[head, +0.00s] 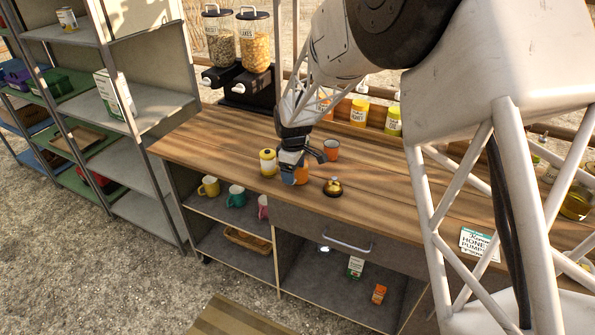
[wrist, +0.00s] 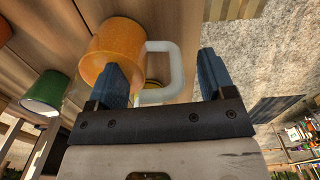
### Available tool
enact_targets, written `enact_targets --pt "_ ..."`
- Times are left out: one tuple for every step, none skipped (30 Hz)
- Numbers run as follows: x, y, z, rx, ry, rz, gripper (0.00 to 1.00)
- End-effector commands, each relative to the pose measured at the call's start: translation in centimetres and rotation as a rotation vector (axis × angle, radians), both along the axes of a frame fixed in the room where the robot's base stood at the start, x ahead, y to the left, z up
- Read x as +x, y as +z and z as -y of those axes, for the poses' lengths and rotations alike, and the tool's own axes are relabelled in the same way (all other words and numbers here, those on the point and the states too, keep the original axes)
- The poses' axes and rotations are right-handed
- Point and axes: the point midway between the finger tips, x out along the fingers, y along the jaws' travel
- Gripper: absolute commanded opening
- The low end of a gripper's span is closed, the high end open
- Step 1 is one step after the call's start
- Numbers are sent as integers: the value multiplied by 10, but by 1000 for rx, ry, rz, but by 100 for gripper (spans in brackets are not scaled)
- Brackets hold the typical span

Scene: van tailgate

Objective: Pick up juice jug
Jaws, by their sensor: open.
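The juice jug (wrist: 112,48) is an orange cylinder with a white handle in the wrist view. An orange body (head: 301,175), likely the same jug, shows on the wooden counter in the head view, mostly hidden by my gripper (head: 303,158). In the wrist view my gripper (wrist: 166,75) is open. The white handle (wrist: 172,62) appears between its two blue fingers, and the left finger overlaps the jug's side. I cannot tell whether either finger touches the jug.
A yellow canister (head: 268,162) stands close left of my gripper. A brass bell (head: 333,187) is close in front, to the right, and an orange cup (head: 331,150) stands behind. Cereal dispensers (head: 254,42) stand at the back left. The counter's left end (head: 205,140) is clear.

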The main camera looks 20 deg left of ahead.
Motion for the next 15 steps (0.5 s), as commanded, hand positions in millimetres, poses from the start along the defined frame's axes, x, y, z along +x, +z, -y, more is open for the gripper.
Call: enact_targets --pt "0 0 0 0 0 0 76" --pt "0 0 0 0 0 0 76" --pt "0 0 0 0 0 0 76" --pt "0 0 0 0 0 0 76" --pt "0 0 0 0 0 0 76" --pt "0 0 0 0 0 0 76" --pt "0 0 0 0 0 0 76" --pt "0 0 0 0 0 0 76" --pt "0 0 0 0 0 0 76" --pt "0 0 0 0 0 0 76" --pt "0 0 0 0 0 0 74" --pt "0 0 0 0 0 0 68" --pt "0 0 0 0 0 0 64" --pt "0 0 0 0 0 0 59" --pt "0 0 0 0 0 0 53"
